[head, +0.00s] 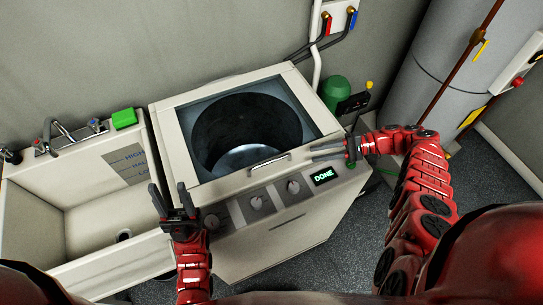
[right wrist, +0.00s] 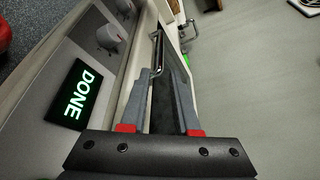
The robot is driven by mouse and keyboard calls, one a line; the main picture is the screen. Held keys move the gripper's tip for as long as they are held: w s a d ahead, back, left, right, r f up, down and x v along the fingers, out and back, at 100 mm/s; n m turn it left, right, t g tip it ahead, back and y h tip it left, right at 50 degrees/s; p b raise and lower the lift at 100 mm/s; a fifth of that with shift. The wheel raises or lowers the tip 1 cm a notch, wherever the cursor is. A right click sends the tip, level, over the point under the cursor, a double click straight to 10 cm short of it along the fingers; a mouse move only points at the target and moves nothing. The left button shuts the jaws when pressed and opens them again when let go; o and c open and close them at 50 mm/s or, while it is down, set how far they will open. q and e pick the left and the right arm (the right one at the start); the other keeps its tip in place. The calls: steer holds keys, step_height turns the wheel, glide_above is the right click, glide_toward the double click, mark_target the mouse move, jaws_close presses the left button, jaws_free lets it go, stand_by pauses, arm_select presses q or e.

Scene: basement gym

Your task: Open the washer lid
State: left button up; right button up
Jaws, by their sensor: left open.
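The washer (head: 295,235) is a cream box with a front panel of knobs and a display reading DONE. Its lid (head: 167,135) lies flat on top, a pale frame around what looks like a clear pane with the dark drum below. A metal bar handle (head: 268,163) sits at the lid's front edge. My right gripper (head: 310,152) is open just right of the handle, pointing toward it. In the right wrist view the handle (right wrist: 157,52) lies ahead, near the fingertips, not gripped. My left gripper (head: 170,187) is open and empty at the washer's front left corner.
A utility sink (head: 75,275) with taps and a green block (head: 124,119) stands left of the washer. A green bottle (head: 335,92) and pipes are behind right. A grey tank (head: 440,75) stands at the right. Floor is clear at front right.

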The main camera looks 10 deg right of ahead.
mark_target(275, 160)
steer(key=x, duration=0.2)
steer(key=b+x, duration=0.1)
steer(key=x, duration=0.1)
steer(key=shift+w+f, duration=0.2)
steer(key=shift+f, duration=0.25)
steer(key=b+x, duration=0.1)
steer(key=x, duration=0.2)
steer(key=shift+s+a+r+b, duration=0.1)
steer(key=shift+s+r+b, duration=0.15)
steer(key=shift+b, duration=0.15)
steer(key=p+x, duration=0.1)
steer(key=x, duration=0.2)
steer(key=p+x, duration=0.1)
steer(key=x, duration=0.3)
steer(key=shift+w+a+r, duration=0.15)
steer(key=shift+r, duration=0.05)
steer(key=shift+a+f, duration=0.2)
steer(key=shift+a, duration=0.05)
jaws_close()
